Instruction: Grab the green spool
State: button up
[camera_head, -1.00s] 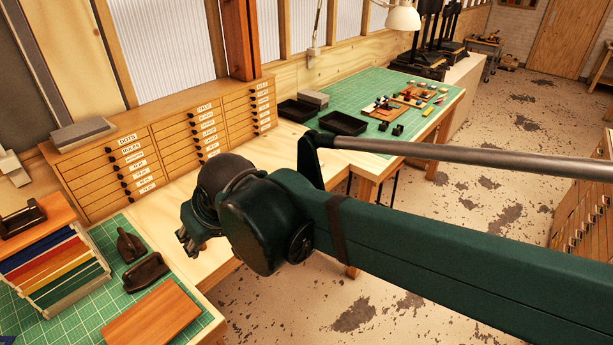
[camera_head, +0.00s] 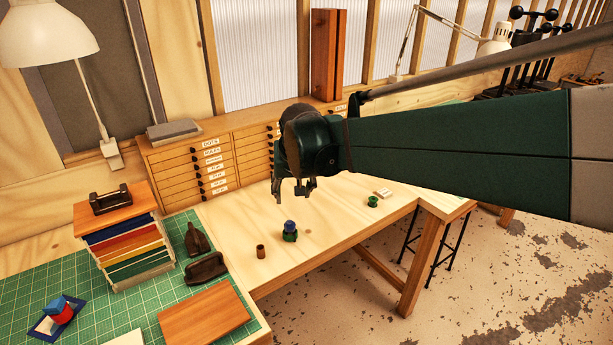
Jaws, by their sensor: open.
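A small green spool-shaped thing (camera_head: 373,202) stands alone on the pale wooden bench top, right of my gripper in the picture. Another dark green piece (camera_head: 289,236) stands nearer the bench middle, with a blue piece (camera_head: 289,226) on top of it. I cannot tell which is the spool of the task. My gripper (camera_head: 294,194) is open and empty, with its fingers pointing down above the bench. It appears in the picture just above the blue and green pieces and touches neither.
A small brown cylinder (camera_head: 261,252) stands left of the blue and green pieces. A white label block (camera_head: 383,192) lies beside the lone green spool. Drawer cabinets (camera_head: 215,165) line the back. A green cutting mat (camera_head: 110,310) with a wooden board (camera_head: 203,314) is at left.

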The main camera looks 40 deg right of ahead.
jog(key=w+d+f+m+g, duration=0.1)
jog(key=w+d, duration=0.2)
jog(key=d, duration=0.2)
jog(key=w+d+f+m, duration=0.1)
jog(key=w+d+f, duration=0.15)
jog(key=d, duration=0.35)
jog(key=m+g+h, duration=0.1)
jog(key=m+g, duration=0.2)
jog(key=m, duration=0.5)
send_over(371, 201)
notch_tip(371, 201, down, 20)
jog(key=shift+a+p, duration=0.25)
jog(key=shift+p, duration=0.05)
jog(key=shift+s+f, duration=0.1)
jog(key=shift+x, duration=1.15)
jog(key=shift+d+f, duration=0.1)
jog(key=shift+f, duration=0.05)
